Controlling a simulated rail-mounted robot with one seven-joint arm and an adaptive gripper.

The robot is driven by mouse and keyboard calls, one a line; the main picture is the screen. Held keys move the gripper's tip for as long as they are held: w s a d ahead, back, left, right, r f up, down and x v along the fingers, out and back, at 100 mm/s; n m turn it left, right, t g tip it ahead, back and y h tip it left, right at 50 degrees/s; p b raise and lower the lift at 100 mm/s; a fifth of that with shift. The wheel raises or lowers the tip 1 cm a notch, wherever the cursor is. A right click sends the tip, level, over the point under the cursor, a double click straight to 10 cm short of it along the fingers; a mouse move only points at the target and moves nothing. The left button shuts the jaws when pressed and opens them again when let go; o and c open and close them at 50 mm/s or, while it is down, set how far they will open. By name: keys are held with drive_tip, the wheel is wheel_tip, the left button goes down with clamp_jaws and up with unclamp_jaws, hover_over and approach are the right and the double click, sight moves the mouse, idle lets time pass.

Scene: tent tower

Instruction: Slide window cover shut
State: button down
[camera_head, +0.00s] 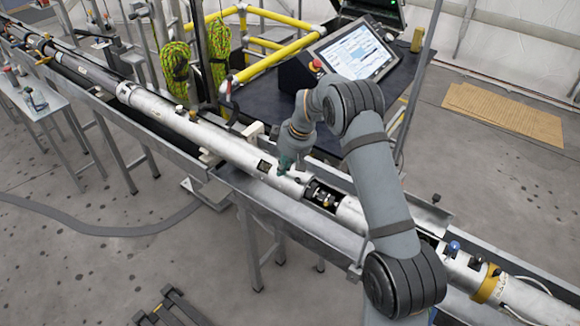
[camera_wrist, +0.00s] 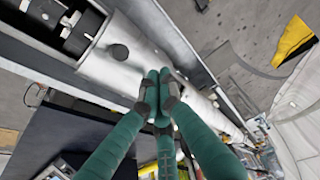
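A long silver-white tube (camera_head: 215,135) lies in a metal trough. A dark window opening (camera_head: 322,195) in it shows black parts inside; in the wrist view the opening (camera_wrist: 66,24) is at the upper left. The white sleeve beside the opening, seemingly the window cover (camera_wrist: 135,70), carries a dark round knob (camera_wrist: 118,52). The window stands uncovered. My gripper (camera_head: 285,163) is over the tube, just left of the opening. Its green fingers (camera_wrist: 161,84) are drawn together, apart from the knob, with nothing visible between them. Whether the tips touch the tube is unclear.
A dark table with a tilted touchscreen (camera_head: 356,48) stands behind the tube. Yellow rails (camera_head: 268,60) and coiled green ropes (camera_head: 219,48) are at the back. A blue knob (camera_head: 453,247) is on the right end of the tube. Free space lies above the tube.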

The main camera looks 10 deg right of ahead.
sight(286, 182)
drive_tip(key=shift+s+d+r+p, duration=0.25)
drive_tip(key=shift+s+d+p, duration=0.2)
drive_tip(key=shift+s+d, duration=0.7)
drive_tip(key=shift+a+f, duration=0.1)
